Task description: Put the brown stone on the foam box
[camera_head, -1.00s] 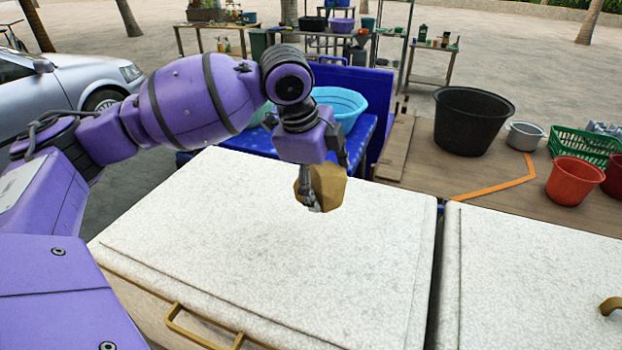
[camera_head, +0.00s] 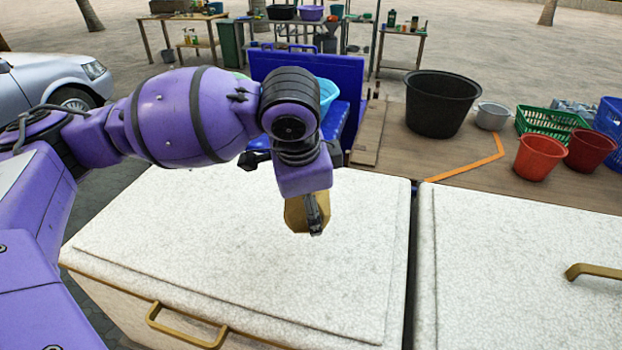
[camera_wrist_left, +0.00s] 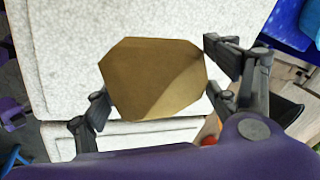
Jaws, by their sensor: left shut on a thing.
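The brown stone (camera_head: 296,216) is a faceted block held in my left gripper (camera_head: 313,214), over the white foam box (camera_head: 200,270). In the left wrist view the stone (camera_wrist_left: 155,78) fills the middle, with the left gripper's fingers (camera_wrist_left: 157,100) on its two sides. The white lid of the box (camera_wrist_left: 75,60) shows behind it. The stone is close above the lid; I cannot tell whether it touches. Part of the stone is hidden by a finger in the head view. My right gripper is not in view.
A second white box (camera_head: 520,270) stands to the right, across a narrow gap. The lid around the stone is clear.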

